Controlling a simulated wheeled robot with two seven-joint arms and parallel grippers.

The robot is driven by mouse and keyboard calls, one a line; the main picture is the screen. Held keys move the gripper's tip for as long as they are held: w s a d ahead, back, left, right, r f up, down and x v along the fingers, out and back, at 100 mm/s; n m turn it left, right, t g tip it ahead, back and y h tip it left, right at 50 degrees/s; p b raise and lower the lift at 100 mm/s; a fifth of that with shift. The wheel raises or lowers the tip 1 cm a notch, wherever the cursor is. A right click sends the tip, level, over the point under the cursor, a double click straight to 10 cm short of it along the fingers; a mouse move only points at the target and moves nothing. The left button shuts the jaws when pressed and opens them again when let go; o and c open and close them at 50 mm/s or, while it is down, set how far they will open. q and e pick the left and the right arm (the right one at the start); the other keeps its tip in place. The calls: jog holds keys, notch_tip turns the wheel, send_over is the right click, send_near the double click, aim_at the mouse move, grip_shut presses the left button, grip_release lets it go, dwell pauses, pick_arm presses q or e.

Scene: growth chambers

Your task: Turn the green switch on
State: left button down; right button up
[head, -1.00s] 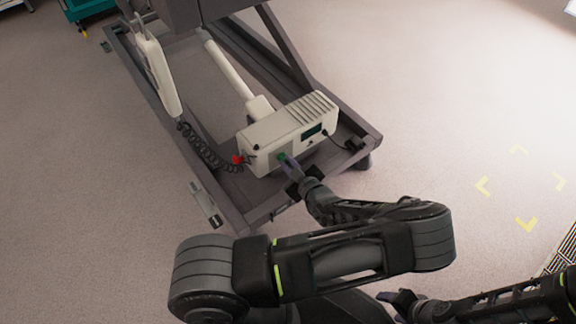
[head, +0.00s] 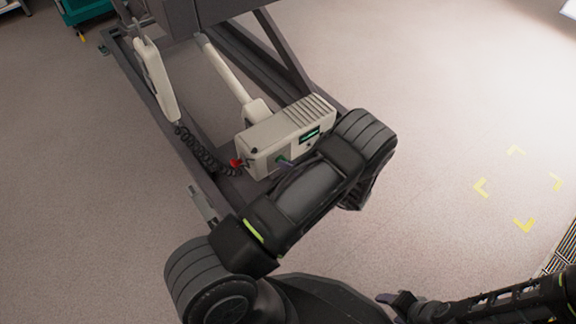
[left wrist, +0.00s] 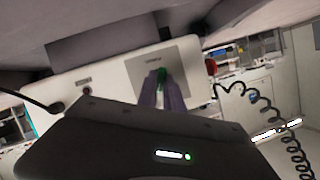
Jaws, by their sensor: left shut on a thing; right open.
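The green switch (head: 282,158) is on the front face of a cream control box (head: 262,143) low on a dark wheeled frame. In the left wrist view the green switch (left wrist: 161,75) sits on a grey panel between my fingers. My left gripper (left wrist: 162,92) is shut on it. In the head view my arm hides most of this gripper, and only the fingertips (head: 287,163) show at the switch. My right gripper (head: 392,298) is open and empty at the lower right, far from the box.
A white handset-like part (head: 156,80) stands on the frame (head: 190,165). Open floor with yellow corner marks (head: 524,224) lies to the right.

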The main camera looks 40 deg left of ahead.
pick_arm(q)
jog(key=shift+w+f+m+g+y+b, duration=0.15)
jog(key=shift+m+g+y+b, duration=0.35)
jog(key=shift+m, duration=0.6)
jog(key=c, duration=1.5)
grip_release()
jog(key=p+v, duration=0.2)
jog(key=v, duration=0.6)
